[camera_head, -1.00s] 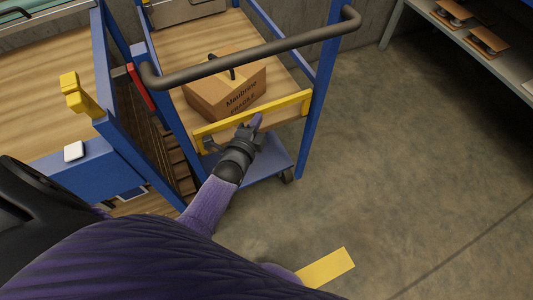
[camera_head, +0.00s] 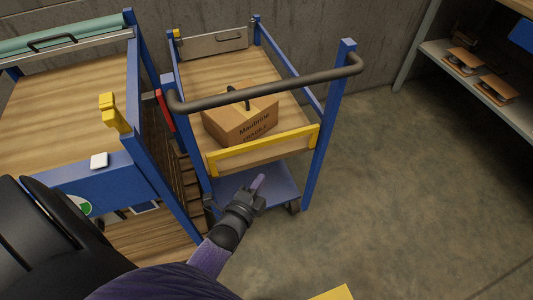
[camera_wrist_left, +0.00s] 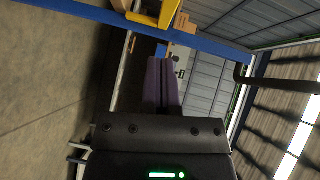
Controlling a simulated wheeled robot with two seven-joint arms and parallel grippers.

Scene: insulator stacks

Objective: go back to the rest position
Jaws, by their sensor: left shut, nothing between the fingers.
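My left gripper (camera_head: 258,184) is shut and empty. In the head view it hangs in front of the blue cart, just below the yellow front bar (camera_head: 262,150), over the cart's lower blue shelf (camera_head: 272,187). In the left wrist view its purple fingers (camera_wrist_left: 162,84) are together with nothing between them. A blue beam (camera_wrist_left: 110,18) crosses the top of that view beyond the fingertips. My right gripper does not show in either view.
A cardboard box (camera_head: 238,127) sits on the cart's wooden top behind a dark handlebar (camera_head: 270,92). A blue-framed wooden table (camera_head: 70,100) stands at the left. A grey shelf (camera_head: 480,85) with several insulator pieces is at the right. The concrete floor (camera_head: 400,190) between is clear.

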